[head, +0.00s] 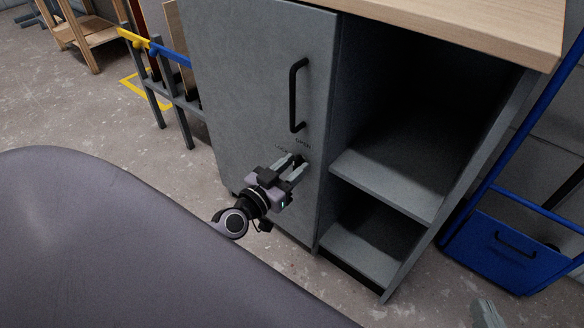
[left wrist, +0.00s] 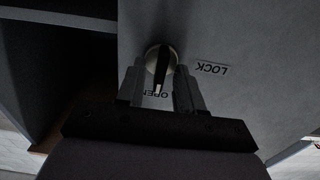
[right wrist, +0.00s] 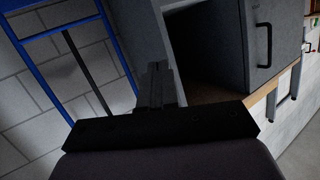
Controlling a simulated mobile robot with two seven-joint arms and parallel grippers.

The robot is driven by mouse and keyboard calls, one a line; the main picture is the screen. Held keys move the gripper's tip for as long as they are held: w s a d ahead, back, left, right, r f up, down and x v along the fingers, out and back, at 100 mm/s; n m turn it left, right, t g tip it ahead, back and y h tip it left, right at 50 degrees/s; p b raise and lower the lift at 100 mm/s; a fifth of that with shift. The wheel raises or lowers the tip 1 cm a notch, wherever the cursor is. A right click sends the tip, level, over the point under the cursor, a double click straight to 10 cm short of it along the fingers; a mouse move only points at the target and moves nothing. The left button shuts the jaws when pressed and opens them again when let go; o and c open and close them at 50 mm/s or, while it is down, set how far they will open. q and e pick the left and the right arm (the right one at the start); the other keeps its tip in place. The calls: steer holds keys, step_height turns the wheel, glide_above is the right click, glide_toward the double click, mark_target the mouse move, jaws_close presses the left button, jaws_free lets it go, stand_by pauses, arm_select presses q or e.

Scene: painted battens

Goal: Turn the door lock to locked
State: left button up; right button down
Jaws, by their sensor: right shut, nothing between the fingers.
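The grey cabinet door (head: 245,80) is closed and carries a round lock with a black thumb-turn (left wrist: 161,62). In the left wrist view the turn's narrow end points at the OPEN label (left wrist: 150,94); the LOCK label (left wrist: 213,69) is to its right. My left gripper (head: 295,166) is in front of the lock, below the door handle. Its two fingers stand apart on either side of the turn; I cannot tell whether they touch it. In the head view the gripper partly hides the lock. My right gripper (right wrist: 158,85) is shut and empty, away from the door.
A black bar handle (head: 298,95) is above the lock. Open shelves (head: 390,184) are right of the door, under a wooden top (head: 480,22). A blue trolley (head: 510,250) stands at the right. A rack with blue and yellow ends (head: 165,52) is at the left.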

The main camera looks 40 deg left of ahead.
arm_select(q)
steer(key=shift+c, duration=0.3)
jaws_close()
